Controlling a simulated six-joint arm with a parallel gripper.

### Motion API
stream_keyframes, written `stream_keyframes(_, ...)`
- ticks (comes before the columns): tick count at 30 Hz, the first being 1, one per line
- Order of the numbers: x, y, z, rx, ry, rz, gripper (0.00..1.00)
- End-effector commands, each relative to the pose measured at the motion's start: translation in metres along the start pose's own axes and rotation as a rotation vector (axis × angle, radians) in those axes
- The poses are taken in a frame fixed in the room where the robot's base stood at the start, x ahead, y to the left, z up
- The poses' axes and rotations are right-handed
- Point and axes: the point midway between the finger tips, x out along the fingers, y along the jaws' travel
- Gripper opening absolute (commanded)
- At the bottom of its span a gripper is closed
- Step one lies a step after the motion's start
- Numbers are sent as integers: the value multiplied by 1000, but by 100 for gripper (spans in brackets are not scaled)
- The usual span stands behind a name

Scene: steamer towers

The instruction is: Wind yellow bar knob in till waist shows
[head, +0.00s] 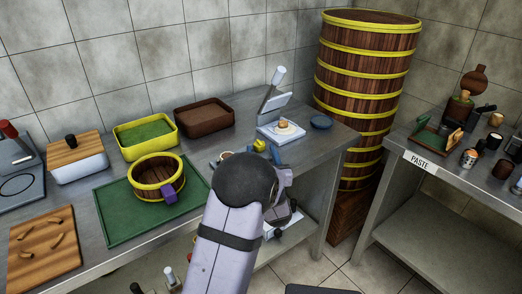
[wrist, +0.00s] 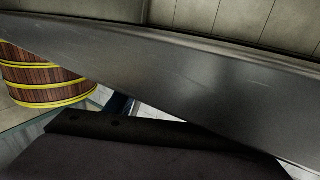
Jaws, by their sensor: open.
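A small yellow piece (head: 260,146) shows at the front edge of the steel table, just beyond my arm. It may be the yellow bar knob, but it is too small and too covered to tell its shape or a waist. My gripper (head: 284,203) is open, low at the table's front edge, partly hidden behind my own wrist. I see nothing held in it. In the wrist view a dark part of my gripper fills the bottom, and no knob shows there.
A wooden steamer with yellow bands (head: 157,177) sits on a green tray (head: 117,220). A tall banded steamer tower (head: 365,80) stands right of the steel table (head: 225,125). A white lever press (head: 281,131) stands close beyond my gripper. A second table (head: 455,180) is at right.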

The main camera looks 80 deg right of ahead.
Motion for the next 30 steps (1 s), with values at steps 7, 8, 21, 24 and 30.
stream_keyframes(7,10,0,0,0,0,0,48)
stream_keyframes(8,10,0,0,0,0,0,48)
stream_keyframes(21,10,0,0,0,0,0,7)
stream_keyframes(24,10,-1,1,0,1,9,7)
stream_keyframes(30,12,-4,1,-1,4,78,7)
